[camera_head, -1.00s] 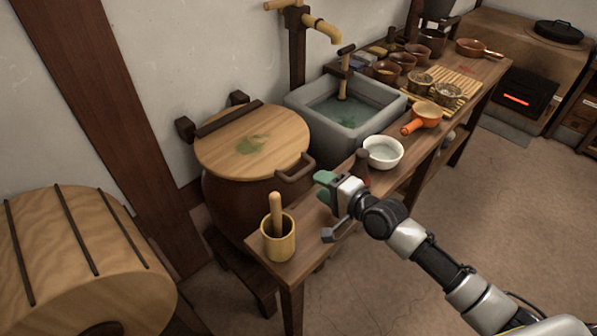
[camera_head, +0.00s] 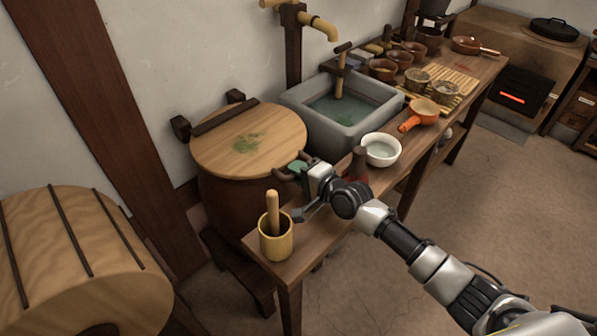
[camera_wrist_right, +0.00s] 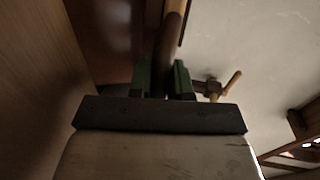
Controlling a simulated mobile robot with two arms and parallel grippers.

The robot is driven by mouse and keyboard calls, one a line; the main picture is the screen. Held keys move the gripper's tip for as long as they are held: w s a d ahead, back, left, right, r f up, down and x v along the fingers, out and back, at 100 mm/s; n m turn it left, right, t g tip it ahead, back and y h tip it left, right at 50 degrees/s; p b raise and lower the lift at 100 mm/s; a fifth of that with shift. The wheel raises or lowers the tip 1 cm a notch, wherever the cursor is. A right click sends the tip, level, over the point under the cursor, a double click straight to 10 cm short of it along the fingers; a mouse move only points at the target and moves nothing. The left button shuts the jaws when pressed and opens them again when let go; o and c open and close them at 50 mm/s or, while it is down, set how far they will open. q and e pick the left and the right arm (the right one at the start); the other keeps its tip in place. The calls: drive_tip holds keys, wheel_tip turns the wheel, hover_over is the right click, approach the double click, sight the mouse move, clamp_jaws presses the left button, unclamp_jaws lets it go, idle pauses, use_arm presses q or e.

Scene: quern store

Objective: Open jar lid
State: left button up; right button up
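The jar (camera_head: 228,203) is a dark brown vessel at centre left in the head view. Its round wooden lid (camera_head: 225,140) lies flat on top, with a green patch on it. A dark handle (camera_head: 279,174) sticks out at the lid's right edge. My right gripper (camera_head: 297,189) is open at this handle. In the right wrist view a brown bar (camera_wrist_right: 173,35), likely the handle, runs between the two green-padded fingers (camera_wrist_right: 163,80). I cannot tell whether they touch it. My left gripper is not in view.
A mortar with pestle (camera_head: 276,236) stands on the bench's near end, close below my right gripper. A white bowl (camera_head: 381,150) and a dark bottle (camera_head: 358,162) stand to the right. A stone sink (camera_head: 345,125) is behind. A wooden drum (camera_head: 75,255) stands at left.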

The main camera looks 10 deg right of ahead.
clamp_jaws()
